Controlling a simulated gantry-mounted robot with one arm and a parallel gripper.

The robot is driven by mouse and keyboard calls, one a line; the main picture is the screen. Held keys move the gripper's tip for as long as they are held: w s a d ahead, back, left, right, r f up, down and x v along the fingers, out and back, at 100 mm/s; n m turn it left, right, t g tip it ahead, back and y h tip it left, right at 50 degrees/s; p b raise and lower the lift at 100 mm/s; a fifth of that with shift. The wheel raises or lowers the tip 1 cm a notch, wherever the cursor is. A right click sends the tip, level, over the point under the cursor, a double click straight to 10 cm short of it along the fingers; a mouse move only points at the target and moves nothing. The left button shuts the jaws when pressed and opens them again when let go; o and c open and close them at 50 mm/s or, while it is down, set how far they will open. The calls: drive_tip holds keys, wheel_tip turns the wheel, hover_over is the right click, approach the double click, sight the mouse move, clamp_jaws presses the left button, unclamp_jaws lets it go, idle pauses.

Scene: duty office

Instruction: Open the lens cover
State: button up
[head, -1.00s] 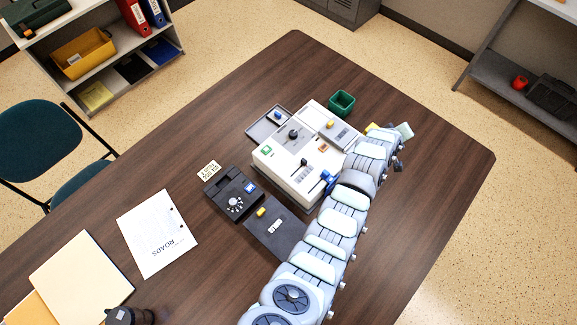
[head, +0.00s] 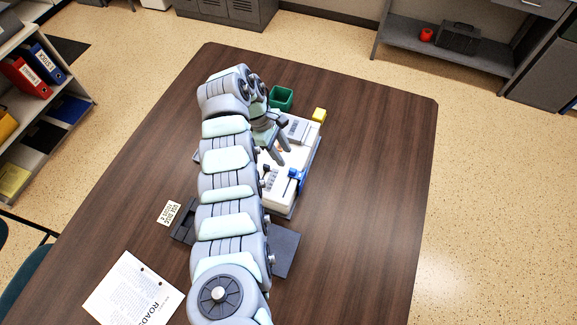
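The white device (head: 283,193) stands on the table, its left part hidden behind my arm. A grey panel (head: 296,128) lies on its far end, and a blue part (head: 295,177) sits on its right side. I cannot tell which part is the lens cover. My gripper (head: 285,158) hangs above the middle of the device, fingers pointing down towards the front. The fingers look apart, with nothing visible between them. Whether they touch the device is unclear.
A green bin (head: 281,98) and a yellow block (head: 319,115) are behind the device. A dark plate (head: 285,252) lies in front. A small label card (head: 168,213) and a printed sheet (head: 132,292) lie left. The table's right side is clear.

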sight(293, 169)
drive_tip(key=x, duration=0.7)
drive_tip(key=shift+d+f, duration=0.1)
drive_tip(key=shift+f, duration=0.3)
drive_tip(key=shift+c, duration=0.3)
clamp_jaws()
idle(0.5)
